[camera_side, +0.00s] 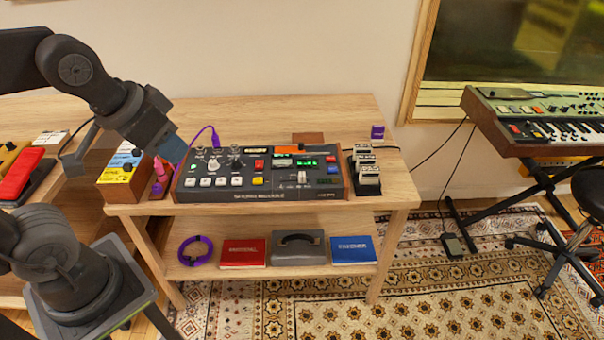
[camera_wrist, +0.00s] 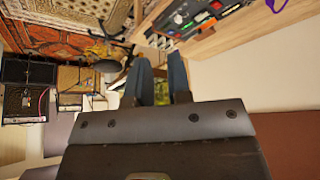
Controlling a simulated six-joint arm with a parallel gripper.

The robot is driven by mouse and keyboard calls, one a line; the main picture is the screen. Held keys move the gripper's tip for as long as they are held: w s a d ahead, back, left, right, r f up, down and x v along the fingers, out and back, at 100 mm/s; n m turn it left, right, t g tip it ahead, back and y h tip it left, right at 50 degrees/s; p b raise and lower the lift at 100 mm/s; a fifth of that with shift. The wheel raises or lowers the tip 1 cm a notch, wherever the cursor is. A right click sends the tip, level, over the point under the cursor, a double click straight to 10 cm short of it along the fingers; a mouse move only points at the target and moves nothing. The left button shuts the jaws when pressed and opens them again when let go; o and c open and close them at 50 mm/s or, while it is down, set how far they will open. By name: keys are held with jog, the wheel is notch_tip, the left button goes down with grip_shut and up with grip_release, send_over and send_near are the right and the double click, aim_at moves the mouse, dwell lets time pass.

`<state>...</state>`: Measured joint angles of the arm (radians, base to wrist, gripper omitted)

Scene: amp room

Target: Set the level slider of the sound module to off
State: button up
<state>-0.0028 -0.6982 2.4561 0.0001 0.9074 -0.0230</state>
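The sound module (camera_side: 262,196) is a dark box with knobs, white buttons and green displays, lying on the wooden table. A white slider cap (camera_side: 302,177) shows on its right half; I cannot tell whether this is the level slider or read its marks. Part of the module also shows at the top of the wrist view (camera_wrist: 190,14). My gripper (camera_wrist: 162,62) is open and empty, with a gap between its two dark blue fingers. In the side view it hangs left of the module, above the table's left end, apart from the controls.
A purple cable (camera_side: 205,130) rises behind the module's left side. Books and a grey case (camera_side: 298,248) lie on the lower shelf.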

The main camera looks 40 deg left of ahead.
jog(key=o, duration=0.5)
jog(key=w+n, duration=0.1)
jog(key=w, duration=0.3)
jog(key=w+r+n+g, duration=0.1)
jog(key=w, duration=0.3)
jog(key=w+a, duration=0.1)
jog(key=w, duration=0.2)
jog(key=shift+w+r+n+g, duration=0.3)
jog(key=shift+w+r+n, duration=0.1)
jog(key=shift+c, duration=0.2)
jog(key=n+g, duration=0.4)
jog(key=n, duration=0.2)
send_over(302, 174)
notch_tip(302, 174, down, 20)
notch_tip(302, 174, down, 13)
jog(key=shift+r, duration=0.1)
grip_shut()
